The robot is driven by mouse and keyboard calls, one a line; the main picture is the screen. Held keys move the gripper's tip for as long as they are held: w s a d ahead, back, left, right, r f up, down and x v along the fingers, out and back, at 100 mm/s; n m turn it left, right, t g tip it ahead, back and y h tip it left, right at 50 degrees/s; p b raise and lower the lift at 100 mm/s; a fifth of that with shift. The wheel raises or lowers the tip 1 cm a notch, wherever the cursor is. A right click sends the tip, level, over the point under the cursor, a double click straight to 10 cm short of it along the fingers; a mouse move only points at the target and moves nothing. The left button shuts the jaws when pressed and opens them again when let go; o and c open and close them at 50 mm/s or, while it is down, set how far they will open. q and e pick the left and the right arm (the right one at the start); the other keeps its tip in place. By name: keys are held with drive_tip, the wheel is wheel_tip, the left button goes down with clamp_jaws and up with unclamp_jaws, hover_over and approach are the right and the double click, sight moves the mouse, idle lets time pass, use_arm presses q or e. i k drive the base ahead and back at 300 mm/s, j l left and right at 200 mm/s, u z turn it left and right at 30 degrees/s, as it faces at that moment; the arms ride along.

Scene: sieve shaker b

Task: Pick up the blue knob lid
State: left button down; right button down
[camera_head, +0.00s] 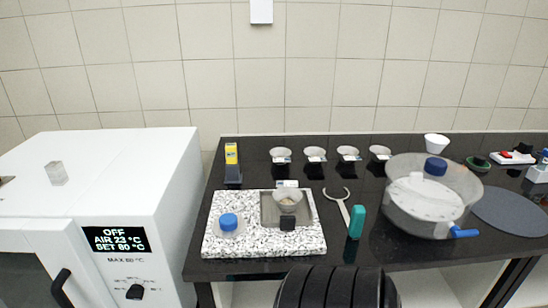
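Two things with blue knobs are in view. A large clear round vessel at the right of the dark bench has a clear lid with a blue knob (436,166) on top, and white material shows inside. A smaller clear round piece with a blue knob or cap (229,222) sits on the left part of the speckled stone slab (263,250). I cannot tell whether that one is a lid or a capped container.
A white oven (170,200) stands left of the bench. A small bowl (288,199) sits on the slab's grey plate. Several small bowls line the back. A grey round mat (515,212) lies right of the vessel.

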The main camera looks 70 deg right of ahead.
sight(228, 225)
drive_tip(key=z, duration=1.85)
